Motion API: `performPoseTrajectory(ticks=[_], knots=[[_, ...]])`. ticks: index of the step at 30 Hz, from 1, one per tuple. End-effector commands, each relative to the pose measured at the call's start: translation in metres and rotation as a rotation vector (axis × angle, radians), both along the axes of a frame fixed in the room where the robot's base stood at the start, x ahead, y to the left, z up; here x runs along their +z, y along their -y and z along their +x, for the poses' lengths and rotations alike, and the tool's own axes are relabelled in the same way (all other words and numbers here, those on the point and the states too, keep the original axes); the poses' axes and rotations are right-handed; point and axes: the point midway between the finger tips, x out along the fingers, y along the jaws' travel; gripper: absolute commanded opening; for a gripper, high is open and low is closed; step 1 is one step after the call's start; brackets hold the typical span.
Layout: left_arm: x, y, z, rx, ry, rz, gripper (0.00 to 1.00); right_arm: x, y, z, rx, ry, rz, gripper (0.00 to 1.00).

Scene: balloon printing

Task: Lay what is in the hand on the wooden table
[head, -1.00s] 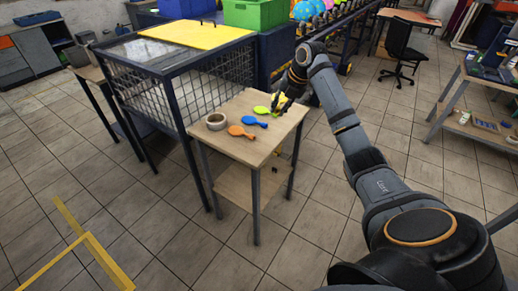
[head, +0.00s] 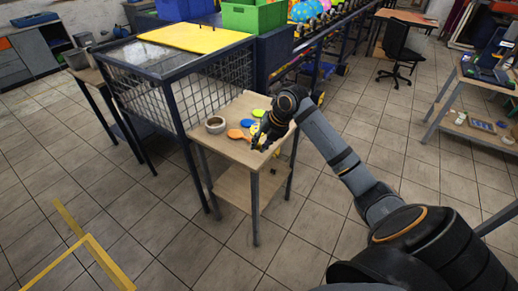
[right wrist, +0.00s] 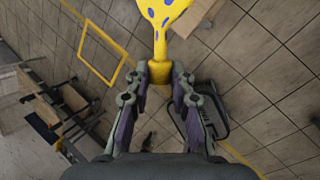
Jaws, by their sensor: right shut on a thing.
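The wooden table (head: 232,152) stands in the middle of the head view. My right gripper (right wrist: 160,75) is shut on the neck of a yellow balloon with blue spots (right wrist: 164,12), which points away from the fingers in the right wrist view. In the head view my right gripper (head: 260,139) is over the right front part of the tabletop, and the held balloon is mostly hidden there. My left gripper is not in view.
A round bowl-like container (head: 215,125) sits at the table's left back. A mesh cage with a yellow top (head: 183,37) stands against the table's left side. The front left of the tabletop is bare.

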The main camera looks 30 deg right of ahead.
Motion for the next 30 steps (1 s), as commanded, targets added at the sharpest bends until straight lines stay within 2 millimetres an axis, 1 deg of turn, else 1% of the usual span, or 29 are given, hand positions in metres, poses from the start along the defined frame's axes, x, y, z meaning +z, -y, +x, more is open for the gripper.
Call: performPoseTrajectory(ticks=[1, 2, 3, 6, 9, 12, 17, 19, 21, 24, 30], knots=[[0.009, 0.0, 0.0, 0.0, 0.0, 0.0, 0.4, -0.001, 0.006, 0.013, -0.004, -0.002, 0.008, 0.0], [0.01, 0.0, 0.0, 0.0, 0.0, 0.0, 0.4, -0.008, 0.01, 0.019, -0.003, -0.003, 0.007, 0.0], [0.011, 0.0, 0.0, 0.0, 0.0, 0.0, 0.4, -0.02, 0.014, 0.025, -0.003, -0.005, 0.006, 0.0], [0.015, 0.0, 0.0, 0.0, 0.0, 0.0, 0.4, -0.04, 0.023, 0.039, -0.002, -0.001, 0.004, 0.0], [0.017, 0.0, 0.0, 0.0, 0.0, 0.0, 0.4, -0.054, 0.03, 0.049, -0.002, 0.0, 0.002, 0.0], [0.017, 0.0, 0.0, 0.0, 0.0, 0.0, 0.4, -0.061, 0.032, 0.053, -0.001, 0.002, 0.0, 0.0], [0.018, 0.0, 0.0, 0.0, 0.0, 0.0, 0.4, -0.066, 0.034, 0.056, 0.001, 0.0, -0.001, 0.0], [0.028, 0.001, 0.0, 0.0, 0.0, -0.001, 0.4, -0.075, 0.034, 0.055, 0.0, -0.004, 0.0, 0.0], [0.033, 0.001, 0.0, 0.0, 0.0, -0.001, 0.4, -0.085, 0.034, 0.055, 0.0, -0.002, 0.001, 0.0], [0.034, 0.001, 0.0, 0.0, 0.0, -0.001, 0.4, -0.095, 0.035, 0.056, 0.001, 0.0, -0.003, 0.0], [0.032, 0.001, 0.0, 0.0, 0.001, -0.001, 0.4, -0.097, 0.035, 0.056, 0.001, 0.001, -0.003, 0.0]])
